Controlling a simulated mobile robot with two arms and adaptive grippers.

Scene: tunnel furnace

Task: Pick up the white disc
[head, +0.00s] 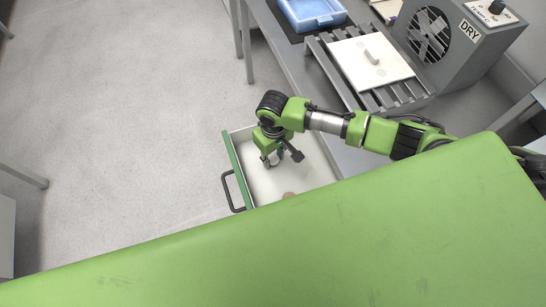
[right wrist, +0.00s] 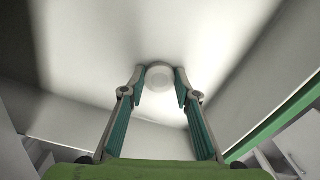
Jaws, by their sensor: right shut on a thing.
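The white disc (right wrist: 159,78) shows in the right wrist view, between the two fingertips of my right gripper (right wrist: 159,90). The fingers have teal inner pads and are shut on the disc at its left and right sides. In the head view my right gripper (head: 272,162) points down into an open drawer (head: 316,171) with pale inside and a green front. The disc cannot be made out between the fingers there. My left gripper is not in view.
A small brownish round thing (head: 288,195) lies in the drawer near its lower edge. A slatted rack (head: 325,64) with a white plate (head: 370,62), a blue tray (head: 312,12) and a grey DRY fan unit (head: 472,42) stand on the table. The floor at left is clear.

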